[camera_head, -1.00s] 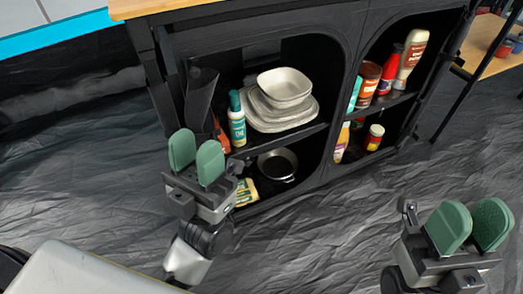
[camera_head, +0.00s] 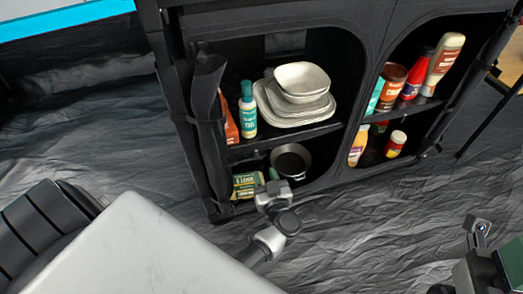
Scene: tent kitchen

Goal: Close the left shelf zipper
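The left shelf (camera_head: 290,135) of the black fabric cabinet is open, with its contents showing through a rounded opening. Its dark cover (camera_head: 208,115) hangs bunched along the opening's left edge. I cannot make out the zipper pull. My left gripper (camera_head: 268,180) is at the lower front of the left shelf, in front of the pot and the green packet. It points away from me, and its green fingers are mostly hidden behind its own body. My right gripper (camera_head: 511,262) is at the bottom right corner, cut off by the frame, with one green finger pad showing, away from the cabinet.
The left shelf holds stacked pale dishes (camera_head: 297,95), a teal-capped bottle (camera_head: 247,110), a metal pot (camera_head: 290,161) and a green packet (camera_head: 245,185). Crumpled dark floor (camera_head: 110,150) lies clear at left.

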